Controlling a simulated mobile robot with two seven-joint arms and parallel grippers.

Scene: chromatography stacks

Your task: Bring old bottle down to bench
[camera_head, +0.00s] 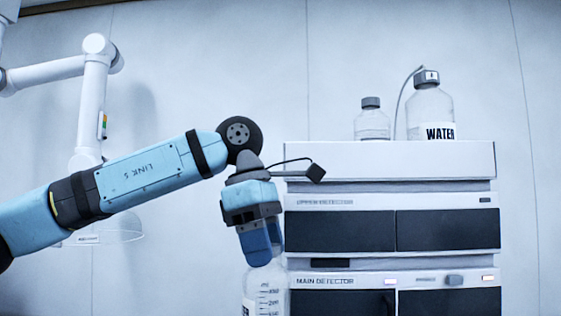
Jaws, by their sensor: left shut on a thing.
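My left gripper (262,245) reaches in from the left and points down. It is shut on the top of a clear bottle (265,290) with graduation marks and a label partly in view. The bottle hangs upright beside the left side of the instrument stack, and its lower part is cut off by the bottom edge. The fingers hide its cap. The bench is out of view. My right gripper is not in view.
The chromatography stack (390,195) stands at the right. On its top tray (390,160) are a large WATER bottle (431,110) with a tube in its cap and a smaller clear bottle (372,122). A white jointed arm (92,90) hangs at the upper left.

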